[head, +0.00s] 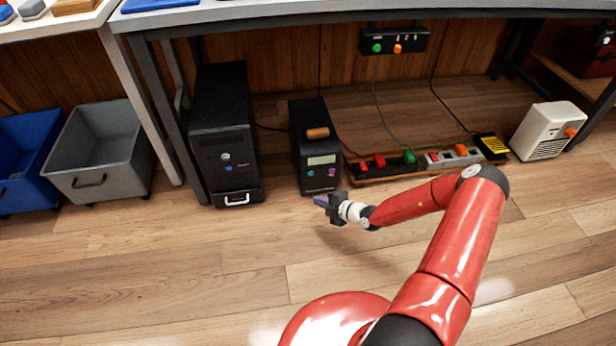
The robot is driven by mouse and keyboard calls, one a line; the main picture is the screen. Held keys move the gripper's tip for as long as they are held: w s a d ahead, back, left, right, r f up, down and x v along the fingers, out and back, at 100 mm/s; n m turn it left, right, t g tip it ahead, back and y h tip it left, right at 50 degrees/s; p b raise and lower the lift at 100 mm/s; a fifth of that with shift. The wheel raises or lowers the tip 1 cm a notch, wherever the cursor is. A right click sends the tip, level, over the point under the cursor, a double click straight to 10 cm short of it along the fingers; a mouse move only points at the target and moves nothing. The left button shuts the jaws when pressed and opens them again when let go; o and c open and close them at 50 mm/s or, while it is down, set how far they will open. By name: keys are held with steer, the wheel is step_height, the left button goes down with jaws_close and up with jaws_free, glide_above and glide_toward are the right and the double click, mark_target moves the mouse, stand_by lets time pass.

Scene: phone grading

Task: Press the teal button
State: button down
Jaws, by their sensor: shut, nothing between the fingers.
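The teal button (311,173) is a small round button low on the front of a black box (308,118) under the desk. A purple button (332,171) sits just to its right, and a pale display (322,160) is above the two. My gripper (318,200) is shut and empty. It is in front of the box, just below the buttons in the picture, with its tips pointing left. I see a gap in the picture between its tips and the teal button; I cannot tell the depth between them.
An orange-brown handle-like piece (317,133) is on the box. A black computer tower (222,135) stands to its left. A power strip (385,165) with red and green switches lies to the right, behind my arm. The wooden floor (180,270) in front is clear.

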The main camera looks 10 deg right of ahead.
mark_target(311, 174)
steer(key=shift+w, duration=0.1)
steer(key=w+b, duration=0.6)
steer(key=w, duration=0.2)
steer(key=shift+w, duration=0.3)
steer(key=shift+w, duration=0.1)
stand_by(1.9)
steer(key=shift+w, duration=0.3)
steer(key=shift+w+b, duration=0.3)
steer(key=shift+w, duration=0.15)
stand_by(0.8)
steer(key=shift+s+p, duration=0.8)
steer(key=shift+s, duration=0.05)
